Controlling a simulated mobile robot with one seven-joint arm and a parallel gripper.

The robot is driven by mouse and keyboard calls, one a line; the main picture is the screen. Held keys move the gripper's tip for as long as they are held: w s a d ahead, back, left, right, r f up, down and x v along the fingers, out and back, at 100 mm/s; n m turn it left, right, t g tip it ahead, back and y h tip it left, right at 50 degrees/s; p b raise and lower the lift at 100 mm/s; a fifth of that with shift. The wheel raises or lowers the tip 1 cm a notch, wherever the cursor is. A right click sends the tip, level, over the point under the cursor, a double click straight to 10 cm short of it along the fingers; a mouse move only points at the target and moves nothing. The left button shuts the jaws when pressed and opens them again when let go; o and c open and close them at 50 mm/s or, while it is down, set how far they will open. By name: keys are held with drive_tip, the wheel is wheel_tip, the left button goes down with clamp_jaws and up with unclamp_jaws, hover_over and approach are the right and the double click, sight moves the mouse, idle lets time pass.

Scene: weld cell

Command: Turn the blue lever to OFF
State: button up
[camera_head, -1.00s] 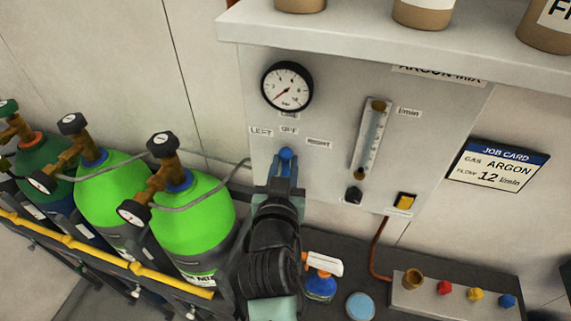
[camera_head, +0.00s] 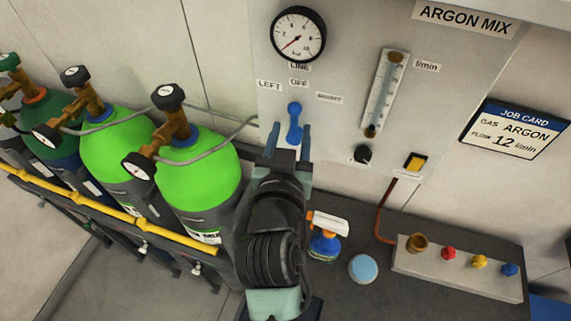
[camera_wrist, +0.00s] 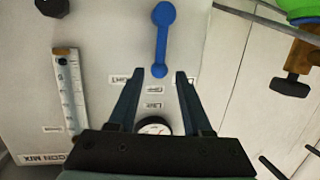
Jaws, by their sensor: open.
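The blue lever (camera_head: 295,122) is on the grey gas panel (camera_head: 340,35). It stands upright, its upper end in line with the OFF label (camera_head: 299,82) above it. The lever also shows in the wrist view (camera_wrist: 161,42), which sees the panel upside down. My gripper (camera_head: 291,132) is open, its fingertips near the lever's lower part in the head view. The lever appears free of the fingers; the exact gap is unclear.
The LEFT label (camera_head: 269,85) and another label (camera_head: 330,97) flank OFF. A pressure gauge (camera_head: 298,34), flowmeter (camera_head: 385,92) and black knob (camera_head: 362,154) are on the panel. Green cylinders (camera_head: 200,190) stand left. A spray bottle (camera_head: 325,240) stands on the bench below.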

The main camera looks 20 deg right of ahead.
drive_tip(key=b+v, duration=0.2)
drive_tip(key=v, duration=0.6)
drive_tip(key=shift+s+b, duration=0.2)
drive_tip(key=shift+b, duration=0.1)
drive_tip(key=shift+r, duration=0.1)
